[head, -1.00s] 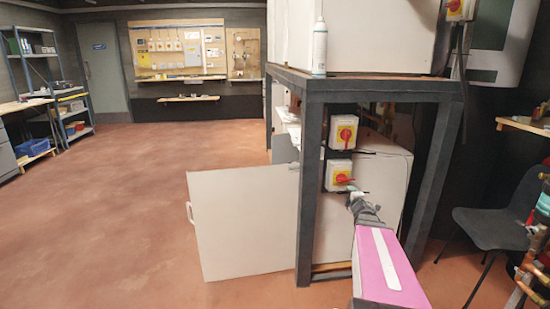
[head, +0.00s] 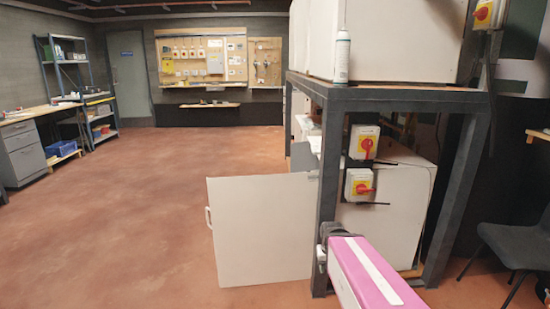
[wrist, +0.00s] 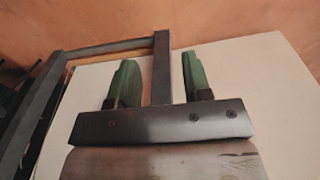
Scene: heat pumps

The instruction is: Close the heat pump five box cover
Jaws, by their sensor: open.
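The box cover (head: 262,230) is a white flat panel. In the head view my arm reaches to the frame's front leg, beside the cover's right edge; my fingers cannot be made out there. In the wrist view my gripper (wrist: 160,82) has its two green fingers apart with nothing held. White panel surface (wrist: 245,75) lies beyond the fingers, and a dark frame bar shows between them. Whether a finger touches anything I cannot tell.
A spray can (head: 342,57) stands on top. A dark chair (head: 510,245) is at the right. The floor (head: 130,215) left of the cover is clear.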

